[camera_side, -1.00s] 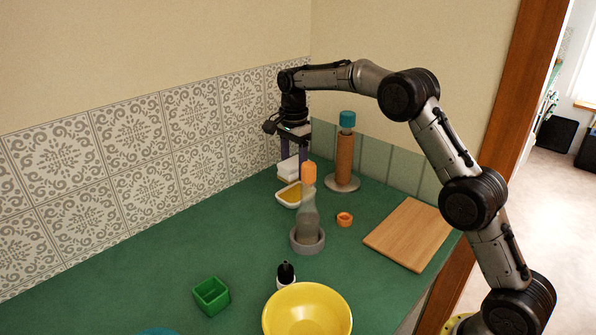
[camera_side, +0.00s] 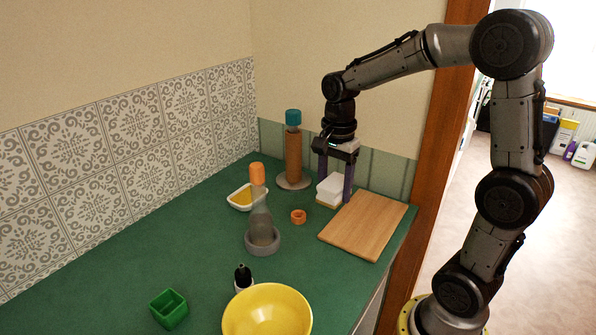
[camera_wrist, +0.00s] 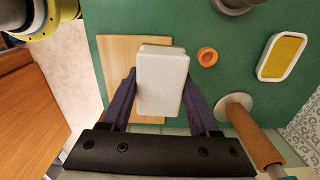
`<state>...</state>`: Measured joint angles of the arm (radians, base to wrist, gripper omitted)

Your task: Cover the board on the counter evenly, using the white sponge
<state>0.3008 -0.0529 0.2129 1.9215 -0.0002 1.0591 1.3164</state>
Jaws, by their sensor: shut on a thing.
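My gripper (camera_side: 335,183) is shut on the white sponge (camera_side: 329,188), one finger on each side of it. The sponge is a white block with a tan underside and is held above the counter at the far left corner of the board. In the wrist view the sponge (camera_wrist: 162,82) overlaps the wooden board (camera_wrist: 112,50) and hides part of it. The board (camera_side: 365,228) is a plain light-brown rectangle lying flat near the counter's right end. A white dish (camera_side: 232,203) with a yellow-orange inside sits at the back left.
A brown roll on a stand (camera_side: 293,155) with a teal top stands behind the dish and sponge.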

